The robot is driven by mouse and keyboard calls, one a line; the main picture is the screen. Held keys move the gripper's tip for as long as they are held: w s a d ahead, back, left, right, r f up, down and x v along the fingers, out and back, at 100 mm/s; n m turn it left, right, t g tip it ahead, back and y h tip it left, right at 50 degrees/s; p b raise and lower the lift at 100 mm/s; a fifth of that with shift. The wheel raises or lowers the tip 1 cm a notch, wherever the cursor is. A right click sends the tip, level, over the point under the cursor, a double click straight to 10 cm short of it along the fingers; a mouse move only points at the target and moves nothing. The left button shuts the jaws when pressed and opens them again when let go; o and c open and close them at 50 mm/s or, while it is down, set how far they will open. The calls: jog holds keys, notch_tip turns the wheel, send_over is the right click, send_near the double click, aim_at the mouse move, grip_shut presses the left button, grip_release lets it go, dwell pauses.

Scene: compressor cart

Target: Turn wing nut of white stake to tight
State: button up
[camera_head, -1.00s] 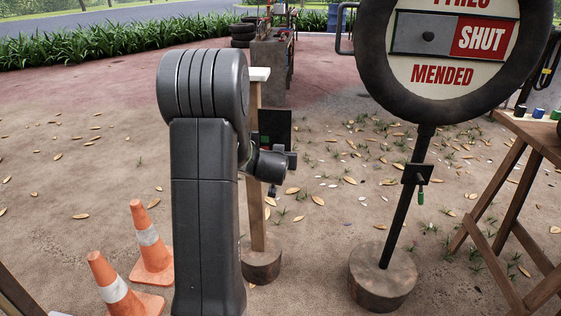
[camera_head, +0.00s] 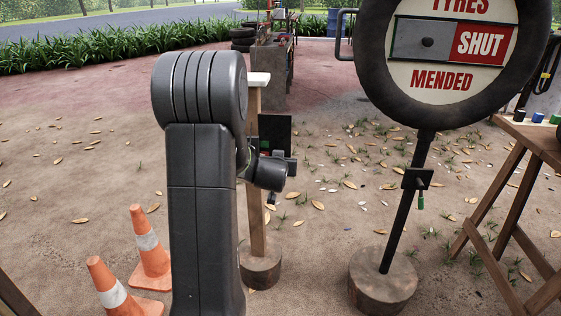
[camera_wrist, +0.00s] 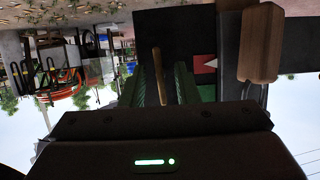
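The white-topped wooden stake (camera_head: 257,98) stands behind my arm in the head view, on a round wooden base, with a dark plate (camera_head: 277,133) beside it. My gripper's fingertips are hidden in the head view. In the wrist view, my gripper (camera_wrist: 162,84) has two green-ridged fingers spread apart. A thin brass-coloured piece (camera_wrist: 158,74), possibly the wing nut, shows between them with a gap on each side. Contact is not visible. A dark panel with a red patch and pale pointer (camera_wrist: 205,63) lies just right of it, beside a wooden block (camera_wrist: 262,42).
A round tyre sign reading SHUT (camera_head: 450,45) stands on a black pole to the right. A wooden trestle table (camera_head: 535,135) is at the far right. Two orange cones (camera_head: 148,258) stand at the lower left. Leaf-strewn ground lies open between stake and sign.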

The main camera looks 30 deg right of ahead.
jog(key=p+v, duration=0.2)
jog(key=v, duration=1)
jog(key=shift+s, duration=0.2)
jog(key=shift+a, duration=0.1)
